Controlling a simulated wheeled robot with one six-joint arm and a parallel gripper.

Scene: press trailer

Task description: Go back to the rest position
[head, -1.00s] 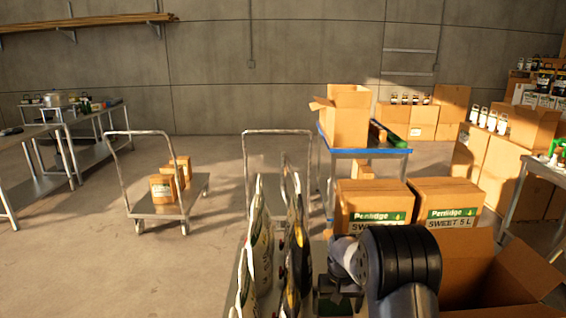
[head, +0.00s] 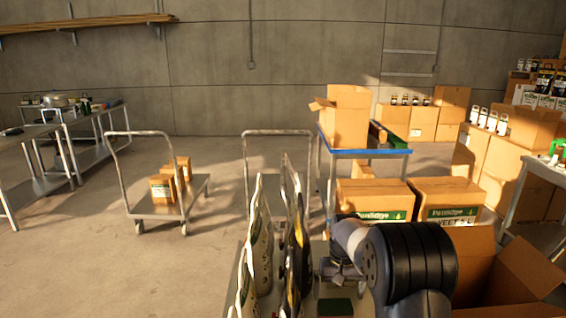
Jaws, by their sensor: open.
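My gripper (head: 334,276) is at the lower middle of the head view, at the end of my dark arm. It points away from the arm, just right of the upright bags (head: 296,250). It is open and I see nothing held in it. Its fingertips are small and partly dark in this view. A small dark green item (head: 335,307) lies below the gripper, apart from it.
The bags stand on a trolley with a metal handle (head: 278,132). Two Penridge cartons (head: 372,190) are behind my arm, and an open carton (head: 515,275) is at the right. A blue-edged table (head: 365,153) stands further back. The left floor is mostly clear.

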